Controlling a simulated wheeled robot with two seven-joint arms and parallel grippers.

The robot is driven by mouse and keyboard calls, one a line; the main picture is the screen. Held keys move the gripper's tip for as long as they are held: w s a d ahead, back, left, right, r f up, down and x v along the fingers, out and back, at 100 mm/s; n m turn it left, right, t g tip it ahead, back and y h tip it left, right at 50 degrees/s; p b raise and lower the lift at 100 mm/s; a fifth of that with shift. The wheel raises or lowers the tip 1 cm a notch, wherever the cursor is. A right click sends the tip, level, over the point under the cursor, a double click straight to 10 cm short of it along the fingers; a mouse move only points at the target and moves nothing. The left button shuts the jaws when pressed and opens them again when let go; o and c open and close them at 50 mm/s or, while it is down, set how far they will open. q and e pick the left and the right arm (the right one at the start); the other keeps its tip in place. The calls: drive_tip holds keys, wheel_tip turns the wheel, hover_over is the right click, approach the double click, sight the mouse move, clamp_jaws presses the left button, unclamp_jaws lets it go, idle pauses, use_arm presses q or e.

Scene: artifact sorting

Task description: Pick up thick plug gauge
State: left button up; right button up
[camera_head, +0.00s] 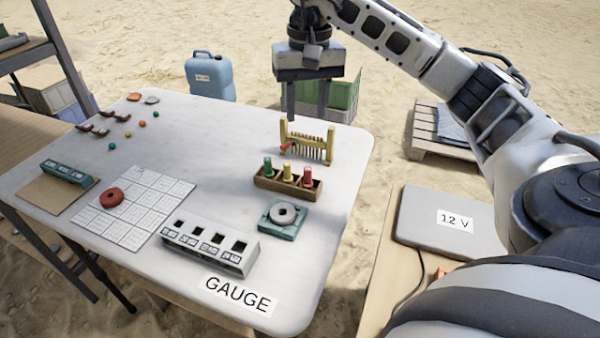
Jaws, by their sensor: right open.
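A brown wooden holder (273,188) stands on the right part of the white table. It carries three upright plugs in a row: a green plug (268,168), a yellow plug (287,173) and a red plug (307,178). I take these for the plug gauges; I cannot tell which is the thick one. My right gripper (307,112) is open and empty, pointing down above the far right part of the table, beyond the holder. My left gripper is out of view.
A yellow rack (329,147) with thin pins stands behind the holder, close to my right gripper. A teal block with a grey ring (283,214) and a grey box with square holes (210,246) lie nearer. A gridded sheet (140,222) holds a red ring (111,198). The table's middle is clear.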

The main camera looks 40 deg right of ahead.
hover_over(307, 168)
drive_tip(key=f, duration=0.9)
drive_tip(key=shift+s+d+f+b, duration=0.1)
drive_tip(key=shift+s+f+b, duration=0.1)
drive_tip(key=shift+f+b, duration=0.15)
drive_tip(key=shift+w+f, duration=0.1)
drive_tip(key=shift+f, duration=2.8)
clamp_jaws()
